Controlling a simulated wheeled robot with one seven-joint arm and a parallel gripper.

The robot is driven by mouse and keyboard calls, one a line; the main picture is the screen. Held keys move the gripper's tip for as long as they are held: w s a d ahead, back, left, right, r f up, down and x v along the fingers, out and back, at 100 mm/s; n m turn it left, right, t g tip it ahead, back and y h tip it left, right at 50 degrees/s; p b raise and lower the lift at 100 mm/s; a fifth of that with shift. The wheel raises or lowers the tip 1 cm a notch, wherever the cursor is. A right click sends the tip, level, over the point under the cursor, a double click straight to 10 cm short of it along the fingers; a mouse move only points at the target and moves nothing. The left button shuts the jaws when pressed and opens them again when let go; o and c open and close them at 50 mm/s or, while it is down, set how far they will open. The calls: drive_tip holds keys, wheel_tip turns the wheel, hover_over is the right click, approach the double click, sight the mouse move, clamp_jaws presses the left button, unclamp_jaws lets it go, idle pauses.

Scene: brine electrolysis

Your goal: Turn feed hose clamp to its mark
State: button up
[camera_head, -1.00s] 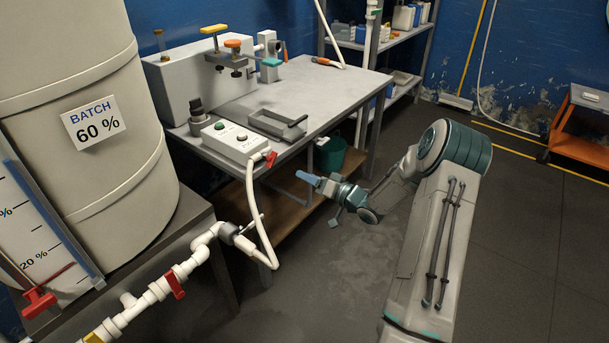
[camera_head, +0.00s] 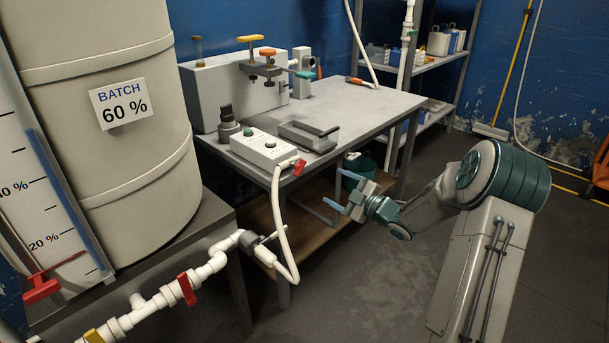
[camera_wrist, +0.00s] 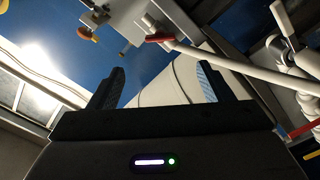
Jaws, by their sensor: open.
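The feed hose clamp (camera_head: 248,241) is a grey fitting where the white hose (camera_head: 280,225) meets the end of the white pipe, in the lower middle of the head view. A thin lever (camera_head: 270,237) sticks out from it to the upper right. Its mark is too small to make out. My gripper (camera_head: 337,193) is open and empty, to the right of the clamp and apart from it, in front of the bench. In the wrist view my open fingers (camera_wrist: 160,72) frame the tank. The hose (camera_wrist: 235,66) crosses beyond them to the upper right.
The bench (camera_head: 375,105) carries a control box (camera_head: 268,150) and a tray (camera_head: 303,134). A red-handled valve (camera_head: 299,167) holds the hose's upper end. A pipe valve with a red handle (camera_head: 186,289) and the large batch tank (camera_head: 140,165) stand left. Floor before the bench is clear.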

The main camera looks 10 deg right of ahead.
sight(300, 168)
drive_tip(key=b+x, duration=0.1)
drive_tip(key=x, duration=1.2)
drive_tip(key=shift+w+a, duration=0.2)
drive_tip(key=shift+w, duration=0.05)
drive_tip(key=c, duration=1)
